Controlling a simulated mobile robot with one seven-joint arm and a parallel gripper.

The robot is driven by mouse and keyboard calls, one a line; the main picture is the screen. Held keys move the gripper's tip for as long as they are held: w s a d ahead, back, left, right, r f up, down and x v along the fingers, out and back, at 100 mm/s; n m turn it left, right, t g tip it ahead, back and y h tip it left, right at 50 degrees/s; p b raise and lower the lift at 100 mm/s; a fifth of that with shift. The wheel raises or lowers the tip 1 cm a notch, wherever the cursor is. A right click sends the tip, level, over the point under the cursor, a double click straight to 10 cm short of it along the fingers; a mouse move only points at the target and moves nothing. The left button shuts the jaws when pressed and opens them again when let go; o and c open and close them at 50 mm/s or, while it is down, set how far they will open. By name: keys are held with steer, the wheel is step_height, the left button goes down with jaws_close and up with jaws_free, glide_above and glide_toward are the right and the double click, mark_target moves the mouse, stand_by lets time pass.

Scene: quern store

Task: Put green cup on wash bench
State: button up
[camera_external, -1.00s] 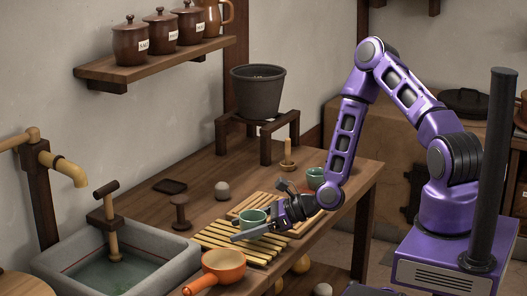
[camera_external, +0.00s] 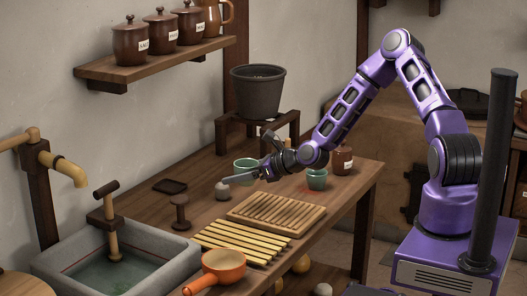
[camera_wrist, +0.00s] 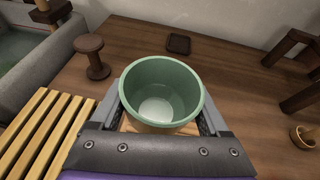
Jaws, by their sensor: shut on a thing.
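A green cup (camera_external: 246,165) is held upright in my gripper (camera_external: 250,177), which is shut on it. In the wrist view the cup (camera_wrist: 162,92) sits between the two fingers, empty, with its rim facing the camera. It appears raised over the wooden bench (camera_external: 150,212), behind the slatted boards; the exact height is hard to tell. A second green cup (camera_external: 317,180) stands on the bench to the right, beside my wrist. I cannot tell which surface is called the wash bench; the wooden bench adjoins the stone sink (camera_external: 62,262).
A yellow slatted rack (camera_external: 240,243) and a brown slatted board (camera_external: 277,212) lie on the bench. Bare wood shows at the back.

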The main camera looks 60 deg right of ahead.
steer(key=w+d+m+h+b, duration=0.1)
steer(key=w+d+m+h, duration=0.15)
steer(key=d, duration=0.65)
steer(key=w+d+m+h, duration=0.2)
steer(key=w+d, duration=0.1)
steer(key=d, duration=0.7)
glide_above(257, 184)
steer(key=shift+h, duration=0.25)
step_height(257, 184, down, 5)
steer(key=shift+s+a+r+b, duration=0.1)
steer(key=shift+b, duration=0.3)
steer(key=shift+f, duration=2.35)
steer(key=shift+f+b, duration=0.25)
steer(key=shift+b, duration=0.2)
steer(key=o, duration=1.3)
steer(key=shift+r, duration=0.1)
steer(key=shift+r, duration=0.1)
steer(key=shift+r+p, duration=0.2)
steer(key=shift+p, duration=0.25)
steer(key=v, duration=1.2)
steer(key=shift+p, duration=0.3)
